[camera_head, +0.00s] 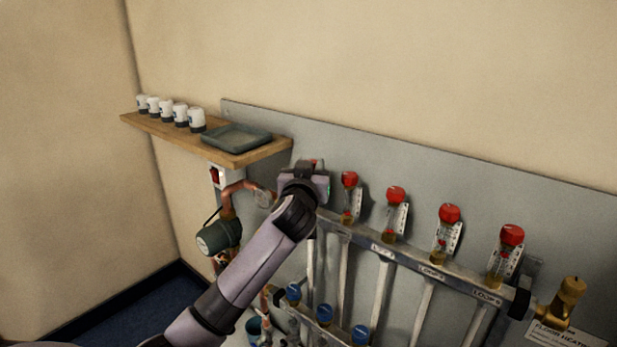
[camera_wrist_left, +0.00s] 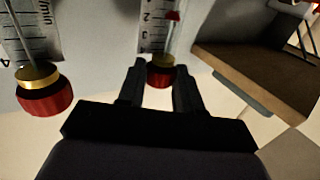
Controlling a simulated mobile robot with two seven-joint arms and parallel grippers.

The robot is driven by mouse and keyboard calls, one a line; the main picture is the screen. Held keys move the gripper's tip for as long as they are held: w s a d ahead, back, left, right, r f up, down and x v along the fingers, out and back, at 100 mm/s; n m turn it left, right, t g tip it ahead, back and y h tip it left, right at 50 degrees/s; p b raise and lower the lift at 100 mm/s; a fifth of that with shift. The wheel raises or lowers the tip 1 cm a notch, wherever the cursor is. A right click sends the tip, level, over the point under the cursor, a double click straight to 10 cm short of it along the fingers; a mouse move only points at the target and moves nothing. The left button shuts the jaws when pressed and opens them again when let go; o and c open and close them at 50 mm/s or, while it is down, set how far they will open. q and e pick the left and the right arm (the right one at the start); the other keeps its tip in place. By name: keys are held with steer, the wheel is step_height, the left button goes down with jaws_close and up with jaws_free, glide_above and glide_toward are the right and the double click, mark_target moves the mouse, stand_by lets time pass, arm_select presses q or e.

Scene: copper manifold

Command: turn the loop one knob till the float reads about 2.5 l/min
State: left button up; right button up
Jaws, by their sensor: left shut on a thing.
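The loop one knob is the leftmost red knob, mostly hidden behind my left gripper (camera_head: 314,172) in the head view. In the left wrist view the red knob (camera_wrist_left: 160,78) sits between the two black fingers of my left gripper (camera_wrist_left: 159,85), which is shut on it. Its flow scale (camera_wrist_left: 150,27) is seen beyond the knob, with the figures 2 and 3 legible. A red float mark (camera_wrist_left: 173,16) shows beside the scale near the 2; the exact reading is hard to tell. My right gripper is in neither view.
Several other red knobs stand along the manifold, the nearest one (camera_head: 349,180) just right of my gripper. Blue caps (camera_head: 325,313) line the lower bar. A wooden shelf (camera_head: 150,128) with white cups and a tray (camera_head: 236,137) is at upper left. A pump (camera_head: 218,236) hangs below it.

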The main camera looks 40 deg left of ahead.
arm_select(q)
steer(key=shift+n+g+y+b, duration=0.5)
steer(key=shift+n+y+b, duration=0.1)
steer(key=shift+y, duration=0.3)
steer(key=o, duration=1)
steer(key=shift+w, duration=0.1)
steer(key=shift+o, duration=0.2)
steer(key=shift+d, duration=0.1)
steer(key=v, duration=0.7)
steer(key=shift+b, duration=0.3)
